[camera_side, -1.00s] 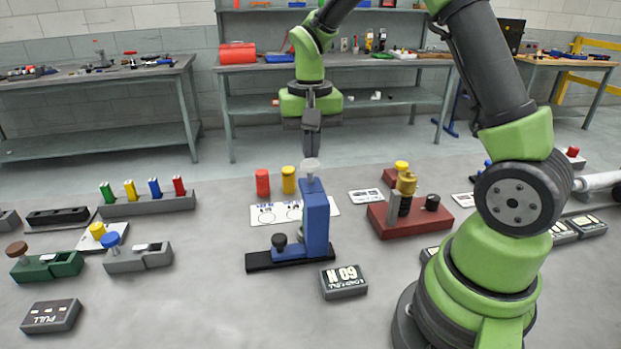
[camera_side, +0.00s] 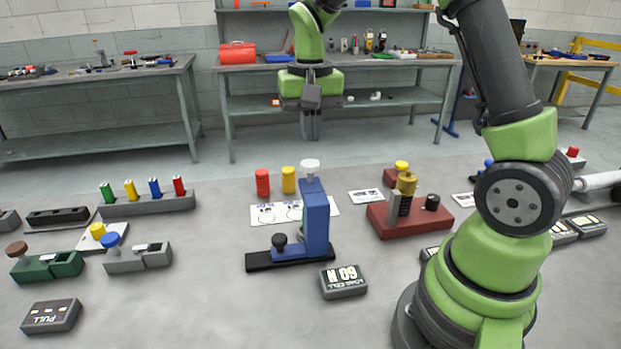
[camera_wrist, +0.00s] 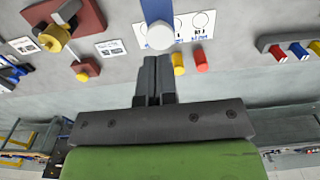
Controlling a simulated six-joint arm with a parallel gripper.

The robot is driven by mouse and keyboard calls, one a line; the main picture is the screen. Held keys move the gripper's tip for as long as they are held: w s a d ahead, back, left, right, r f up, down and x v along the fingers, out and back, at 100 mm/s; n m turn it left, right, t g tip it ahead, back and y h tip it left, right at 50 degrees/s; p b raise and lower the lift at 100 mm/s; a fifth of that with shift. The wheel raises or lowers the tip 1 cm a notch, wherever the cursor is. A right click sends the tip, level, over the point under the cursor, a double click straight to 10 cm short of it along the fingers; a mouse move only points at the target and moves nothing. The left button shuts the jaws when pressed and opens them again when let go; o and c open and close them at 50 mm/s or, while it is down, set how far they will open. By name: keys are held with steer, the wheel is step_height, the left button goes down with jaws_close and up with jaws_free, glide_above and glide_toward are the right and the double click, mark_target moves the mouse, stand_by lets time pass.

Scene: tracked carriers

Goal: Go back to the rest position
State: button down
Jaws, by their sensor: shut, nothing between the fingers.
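My gripper (camera_side: 310,136) is shut and empty in the side view. It hangs pointing down in the air above the bench, clear of the objects under it. In the wrist view my gripper (camera_wrist: 154,62) shows its two fingers together. The blue press (camera_side: 316,220) with a white knob (camera_side: 310,164) on top stands below it on a black base. The white knob also shows in the wrist view (camera_wrist: 160,36), just beyond the fingertips.
A red cylinder (camera_side: 262,183) and a yellow cylinder (camera_side: 288,180) stand behind the press. A dark red block with a brass part (camera_side: 377,222) is to the right. A grey rack of coloured pegs (camera_side: 150,204) is to the left. Air around my gripper is free.

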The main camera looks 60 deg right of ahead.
steer(key=shift+r, duration=0.1)
steer(key=s+a+r+n+t+y, duration=0.1)
steer(key=s+a+r+n+t, duration=0.1)
steer(key=s, duration=0.6)
steer(key=s+a+r+n+t+y, duration=0.1)
steer(key=s+a+r+n+t, duration=0.2)
steer(key=s+a+r+t, duration=0.2)
steer(key=s+a+r, duration=0.2)
steer(key=s+a, duration=0.1)
steer(key=shift+a+r, duration=0.2)
steer(key=shift+a, duration=0.1)
